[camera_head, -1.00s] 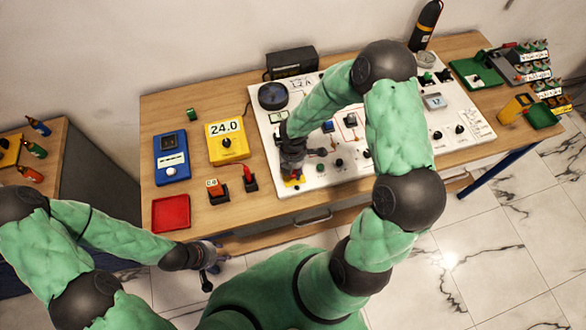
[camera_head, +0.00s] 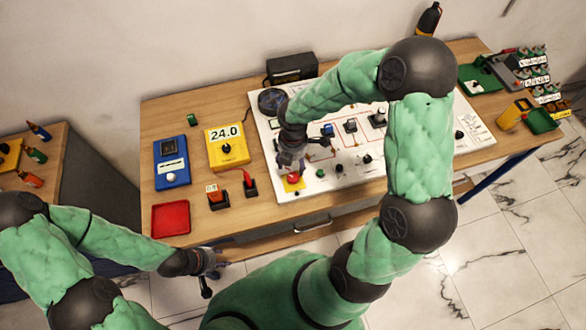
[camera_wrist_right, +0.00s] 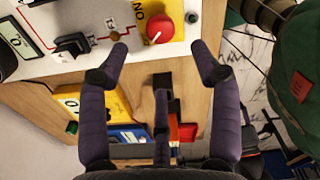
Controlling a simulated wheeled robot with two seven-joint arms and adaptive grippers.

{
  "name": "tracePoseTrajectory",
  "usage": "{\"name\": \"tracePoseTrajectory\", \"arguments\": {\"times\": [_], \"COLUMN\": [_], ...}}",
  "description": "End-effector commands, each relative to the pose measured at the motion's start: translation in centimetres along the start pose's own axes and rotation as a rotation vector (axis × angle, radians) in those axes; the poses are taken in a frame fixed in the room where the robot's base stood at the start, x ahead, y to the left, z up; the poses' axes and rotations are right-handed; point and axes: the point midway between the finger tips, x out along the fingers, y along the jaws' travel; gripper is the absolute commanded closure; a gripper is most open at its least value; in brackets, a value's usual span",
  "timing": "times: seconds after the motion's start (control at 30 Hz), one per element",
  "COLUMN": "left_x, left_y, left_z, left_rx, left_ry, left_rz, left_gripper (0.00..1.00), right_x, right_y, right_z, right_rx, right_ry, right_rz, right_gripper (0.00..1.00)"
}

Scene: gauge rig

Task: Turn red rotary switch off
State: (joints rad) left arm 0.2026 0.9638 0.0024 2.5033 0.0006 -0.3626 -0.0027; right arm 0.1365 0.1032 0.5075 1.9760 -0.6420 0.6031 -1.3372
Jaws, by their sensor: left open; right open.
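The red rotary switch (camera_head: 293,177) sits on a yellow plate at the lower left corner of the white panel (camera_head: 345,183). In the right wrist view the red knob (camera_wrist_right: 165,27) shows with a pale pointer line, on its yellow plate (camera_wrist_right: 142,12) near the panel edge. My right gripper (camera_head: 290,162) is just above the switch in the head view. In the wrist view its open, empty fingers (camera_wrist_right: 160,52) are spread on either side below the knob, apart from it. My left gripper (camera_head: 212,272) is open and empty, off the table's front edge.
On the table left of the panel are a yellow meter (camera_head: 227,147), a blue device (camera_head: 171,163), a red tray (camera_head: 170,219) and small red-topped blocks (camera_head: 217,196). A dark box (camera_head: 291,66) stands behind the panel. Other knobs (camera_head: 367,158) lie right of the red switch.

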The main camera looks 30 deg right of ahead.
Motion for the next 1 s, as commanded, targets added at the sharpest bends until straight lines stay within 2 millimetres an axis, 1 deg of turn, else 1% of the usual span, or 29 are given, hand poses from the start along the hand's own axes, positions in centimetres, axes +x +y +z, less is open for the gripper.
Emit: {"name": "tracePoseTrajectory", "arguments": {"times": [0.03,0.1,0.2,0.3,1.0], "left_x": [0.0,0.0,0.0,0.0,0.0], "left_y": [0.0,0.0,0.0,0.0,0.0], "left_z": [0.0,0.0,0.0,0.0,0.0], "left_rx": [0.000,0.000,0.000,0.000,0.000], "left_ry": [0.000,0.000,0.000,0.000,0.000], "left_rz": [0.000,0.000,0.000,0.000,0.000], "left_gripper": [0.58,0.58,0.58,0.58,0.58], "right_x": [-0.9,-1.7,-2.6,-3.0,-3.1], "right_y": [0.1,0.1,0.1,0.0,0.0], "right_z": [0.0,0.1,0.0,0.0,0.0], "right_rx": [0.001,0.001,0.000,0.000,0.000], "right_ry": [-0.001,-0.002,-0.001,0.000,0.000], "right_rz": [0.003,0.002,0.001,-0.001,-0.001], "right_gripper": [0.36,0.36,0.36,0.36,0.36]}}
